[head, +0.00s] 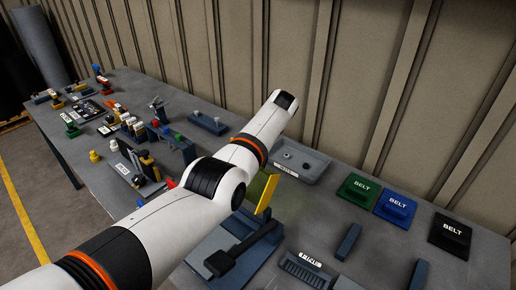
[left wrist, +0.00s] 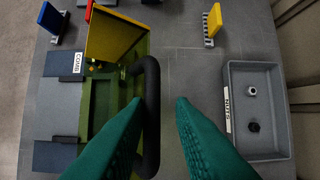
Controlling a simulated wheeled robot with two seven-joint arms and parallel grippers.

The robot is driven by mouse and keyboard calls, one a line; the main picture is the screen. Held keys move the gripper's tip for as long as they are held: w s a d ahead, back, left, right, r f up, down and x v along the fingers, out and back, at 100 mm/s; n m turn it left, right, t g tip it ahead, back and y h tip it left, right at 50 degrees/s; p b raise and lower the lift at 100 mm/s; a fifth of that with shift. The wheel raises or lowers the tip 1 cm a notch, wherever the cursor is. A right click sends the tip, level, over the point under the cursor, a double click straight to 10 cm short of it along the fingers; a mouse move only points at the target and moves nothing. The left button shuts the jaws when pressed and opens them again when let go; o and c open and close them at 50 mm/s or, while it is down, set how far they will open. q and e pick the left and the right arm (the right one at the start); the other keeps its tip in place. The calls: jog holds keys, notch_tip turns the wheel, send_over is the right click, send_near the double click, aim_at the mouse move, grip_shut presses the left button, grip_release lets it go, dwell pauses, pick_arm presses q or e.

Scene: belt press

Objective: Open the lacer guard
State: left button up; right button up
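The lacer shows in the left wrist view with a yellow panel (left wrist: 112,40) tilted up and a green-tinted guard area (left wrist: 105,105) below it. A black bar handle (left wrist: 151,85) runs along its right side. My left gripper (left wrist: 159,102) has its two teal fingers apart. The handle lies in line with the gap, close to the left finger; I cannot tell whether they touch. In the head view the yellow panel (head: 265,194) stands beside my left arm, which hides my gripper and much of the lacer. My right gripper is not in view.
A grey tray (left wrist: 263,152) labelled NUTS, holding small nuts, stands right of the gripper. Green (head: 359,188), blue (head: 396,207) and black (head: 451,235) BELT pieces lie at the right. Small tools and blocks crowd the bench's left part. A ribbed wall stands behind.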

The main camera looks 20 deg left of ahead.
pick_arm(q)
jog(key=shift+o, duration=0.7)
jog(key=shift+w+d+f, duration=0.1)
jog(key=shift+w, duration=0.1)
jog(key=shift+s, duration=0.15)
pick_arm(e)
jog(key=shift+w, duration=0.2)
